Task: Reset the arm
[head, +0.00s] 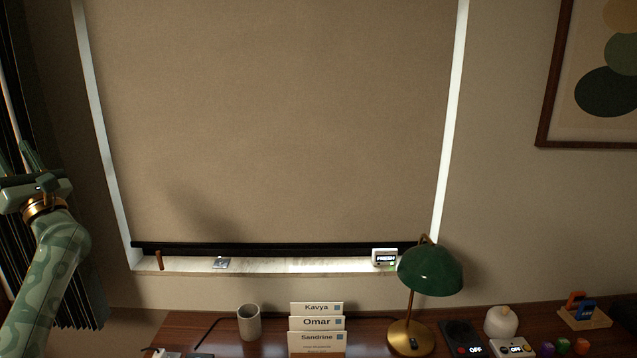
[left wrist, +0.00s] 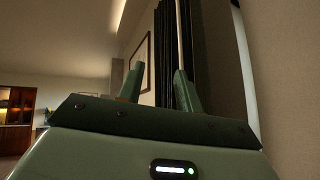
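My left arm comes in from the left edge of the head view, with its wrist raised in front of the dark curtain (head: 80,285). My left gripper (head: 16,158) is up at the far left, well above the desk and left of the blind. In the left wrist view the two green fingers of the left gripper (left wrist: 158,84) stand apart with nothing between them, so it is open and empty. The curtain also shows behind the fingers in that view. My right arm and right gripper are not in view.
A lowered blind (head: 280,120) covers the window above a sill (head: 290,266) holding a small white display (head: 384,257). On the desk (head: 180,322) stand a mug (head: 249,322), name cards (head: 316,324), a green lamp (head: 431,272) and switch boxes (head: 512,347).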

